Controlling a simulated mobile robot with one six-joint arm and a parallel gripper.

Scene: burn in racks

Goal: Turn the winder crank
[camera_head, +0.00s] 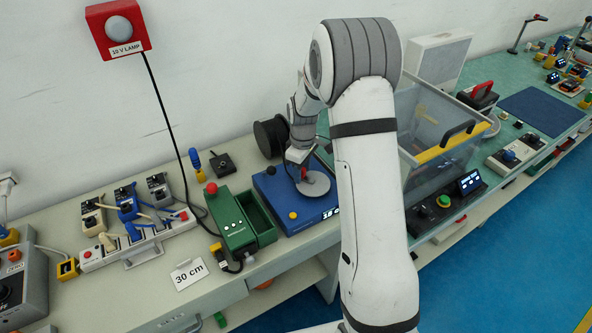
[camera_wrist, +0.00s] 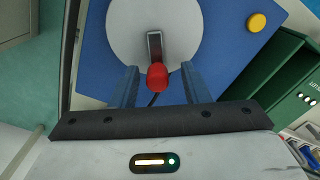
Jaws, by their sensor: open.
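The winder is a blue box (camera_head: 272,197) with a grey disc (camera_head: 318,184) on top, seen in the head view beyond my arm. In the wrist view the grey disc (camera_wrist: 121,32) carries a short metal crank arm (camera_wrist: 154,45) with a red knob (camera_wrist: 157,77) at its end. My gripper (camera_wrist: 160,75) is open, with one finger on each side of the red knob. I cannot tell whether either finger touches it. In the head view my gripper (camera_head: 300,168) is over the disc, and my wrist partly hides the crank.
A yellow button (camera_wrist: 257,22) sits on the blue box. A green case (camera_head: 237,222) stands to its left and a black spool (camera_head: 270,137) behind it. A clear bin (camera_head: 430,115) stands to the right of my arm. Power strips and plugs (camera_head: 130,240) fill the left bench.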

